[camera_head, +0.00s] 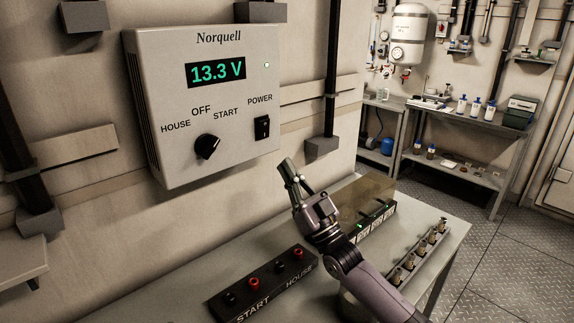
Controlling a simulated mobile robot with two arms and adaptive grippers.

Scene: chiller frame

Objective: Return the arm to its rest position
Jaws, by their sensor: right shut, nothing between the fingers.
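My right gripper (290,172) is shut and empty. It is raised over the table in front of the wall, just below and right of the grey Norquell panel (170,80). A small gap in the picture separates its tips from the panel's lower right corner. My right arm (365,285) comes in from the bottom right. The panel reads 13.3 V and has a black rotary knob (207,147) and a black power switch (262,128). My left gripper is out of view.
A black terminal strip (262,285) marked START and HOUSE lies on the table (180,290). A box (365,200) with green lights and a rack of brass fittings (420,250) sit behind and beside my arm. A metal shelf bench (470,120) stands at the back right, with open floor before it.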

